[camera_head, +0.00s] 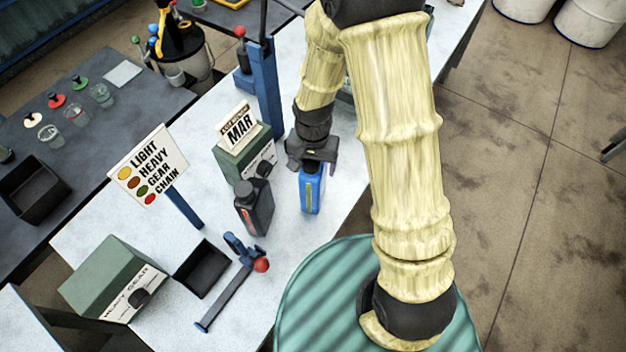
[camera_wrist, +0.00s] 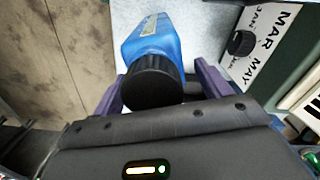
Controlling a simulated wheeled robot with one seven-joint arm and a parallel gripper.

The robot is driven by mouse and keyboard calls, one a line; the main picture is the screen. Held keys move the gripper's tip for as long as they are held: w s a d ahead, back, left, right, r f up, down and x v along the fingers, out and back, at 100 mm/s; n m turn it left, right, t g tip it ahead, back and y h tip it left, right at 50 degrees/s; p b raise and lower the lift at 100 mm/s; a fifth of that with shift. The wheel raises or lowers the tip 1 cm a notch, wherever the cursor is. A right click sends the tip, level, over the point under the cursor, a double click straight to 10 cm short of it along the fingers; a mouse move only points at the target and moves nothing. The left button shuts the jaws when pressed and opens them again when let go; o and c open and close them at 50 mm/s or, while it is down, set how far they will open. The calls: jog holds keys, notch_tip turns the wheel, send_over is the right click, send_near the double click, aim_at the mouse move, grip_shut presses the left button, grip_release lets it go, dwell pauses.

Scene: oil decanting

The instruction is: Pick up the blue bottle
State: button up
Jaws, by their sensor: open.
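The blue bottle (camera_head: 311,192) stands upright on the white table, right of a dark grey bottle (camera_head: 254,207). My gripper (camera_head: 317,165) is above it in the head view and hides its top. In the wrist view the blue bottle (camera_wrist: 152,42) shows its black cap (camera_wrist: 151,82) between the two purple fingers of my gripper (camera_wrist: 160,88). The fingers are open, one on each side of the cap. I cannot tell whether either finger touches it.
A green box with a MAR sign (camera_head: 242,158) stands behind the dark bottle. A colour-key sign (camera_head: 148,165), a black tray (camera_head: 203,268) and a red-knobbed lever (camera_head: 240,270) are to the left. The table's right edge is near.

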dwell(0.4)
grip_shut()
